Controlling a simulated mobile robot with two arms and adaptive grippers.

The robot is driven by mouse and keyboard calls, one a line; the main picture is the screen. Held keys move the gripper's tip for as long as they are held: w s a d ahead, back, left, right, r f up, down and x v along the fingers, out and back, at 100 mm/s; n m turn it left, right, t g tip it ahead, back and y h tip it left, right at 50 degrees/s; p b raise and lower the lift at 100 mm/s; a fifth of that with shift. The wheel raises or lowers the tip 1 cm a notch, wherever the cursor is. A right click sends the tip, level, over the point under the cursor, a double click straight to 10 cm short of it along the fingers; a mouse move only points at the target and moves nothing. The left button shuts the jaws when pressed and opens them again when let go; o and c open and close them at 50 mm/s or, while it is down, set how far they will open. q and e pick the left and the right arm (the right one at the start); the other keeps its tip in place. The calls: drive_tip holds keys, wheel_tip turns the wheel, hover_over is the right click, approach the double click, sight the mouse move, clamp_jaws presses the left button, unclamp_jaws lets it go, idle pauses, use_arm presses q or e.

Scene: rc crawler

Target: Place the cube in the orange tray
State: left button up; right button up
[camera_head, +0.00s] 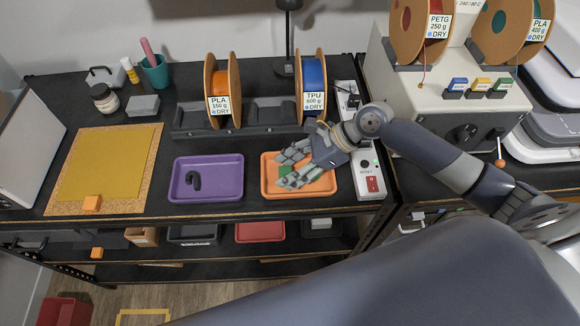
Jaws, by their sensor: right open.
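The orange tray (326,187) lies on the black bench, right of a purple tray. My right gripper (284,168) reaches in from the right, over the orange tray, with its fingers spread open. A small green block (286,172), seemingly a cube, shows between the fingers within the tray's outline. The fingers partly hide it, and I cannot tell whether it touches them or the tray floor. My left gripper is not in view.
The purple tray (225,163) holds a small black curved piece (193,180). Filament spools (222,90) stand in a rack behind the trays. The cork-edged yellow mat (108,165) is mostly clear.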

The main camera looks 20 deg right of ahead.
drive_tip(key=shift+r, duration=0.1)
drive_tip(key=b+v, duration=0.2)
drive_tip(key=v, duration=0.8)
drive_tip(key=shift+s+d+r, duration=0.1)
drive_tip(key=shift+d, duration=0.2)
drive_tip(key=shift+v, duration=0.75)
drive_tip(key=shift+a, duration=0.1)
